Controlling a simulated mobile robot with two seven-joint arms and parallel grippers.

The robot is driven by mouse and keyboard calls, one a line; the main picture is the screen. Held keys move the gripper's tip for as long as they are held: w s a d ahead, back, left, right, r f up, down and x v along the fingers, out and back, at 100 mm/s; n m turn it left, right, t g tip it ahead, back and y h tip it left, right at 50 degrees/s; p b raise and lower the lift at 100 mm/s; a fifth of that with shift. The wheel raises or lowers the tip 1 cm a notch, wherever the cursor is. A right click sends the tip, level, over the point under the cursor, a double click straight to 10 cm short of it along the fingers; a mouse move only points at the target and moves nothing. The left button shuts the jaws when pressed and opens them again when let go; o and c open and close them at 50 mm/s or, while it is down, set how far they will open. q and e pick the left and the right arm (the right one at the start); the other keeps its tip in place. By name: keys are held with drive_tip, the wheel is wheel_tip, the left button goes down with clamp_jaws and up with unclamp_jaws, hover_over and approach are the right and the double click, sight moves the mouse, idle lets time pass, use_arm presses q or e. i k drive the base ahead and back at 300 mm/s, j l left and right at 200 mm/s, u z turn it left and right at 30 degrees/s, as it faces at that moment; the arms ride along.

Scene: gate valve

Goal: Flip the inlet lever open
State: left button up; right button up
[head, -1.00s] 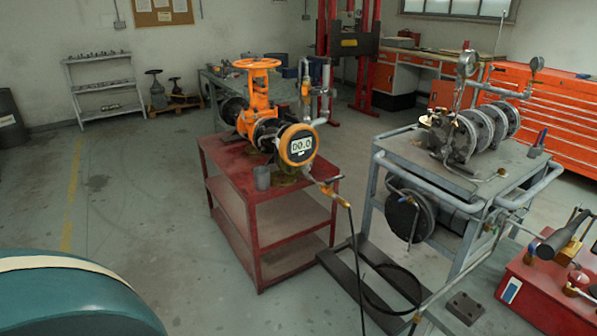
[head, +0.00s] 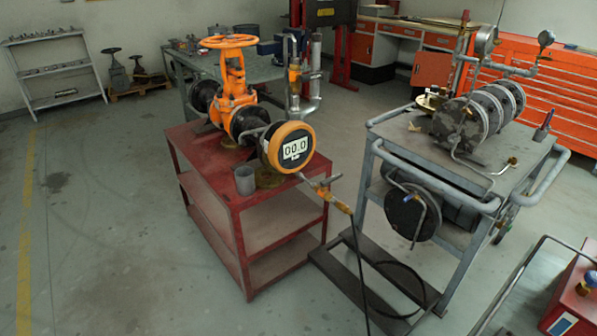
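An orange gate valve (head: 237,95) with an orange handwheel (head: 229,41) stands on a red cart (head: 200,170). A round orange-rimmed gauge (head: 288,147) on its front end reads 00.0. A thin pipe runs from below the gauge to a brass fitting (head: 335,200) with a black hose. A small lever-like handle (head: 327,181) sits across this pipe; I cannot tell for certain whether it is the inlet lever, or its position. Vertical grey pipes with a brass part (head: 294,78) rise behind the gauge. Neither of my grippers is in view.
A grey cup (head: 245,180) stands on the red cart's near edge. A grey-blue cart (head: 470,190) with a large pipe assembly (head: 478,115) is at the right. The hose runs down across a dark floor frame (head: 365,280). The floor (head: 110,230) left of the red cart is clear.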

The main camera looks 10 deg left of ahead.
sight(323, 183)
drive_tip(key=i+u, duration=0.3)
drive_tip(key=i, duration=0.25)
drive_tip(key=i+u, duration=0.3)
drive_tip(key=i, duration=0.3)
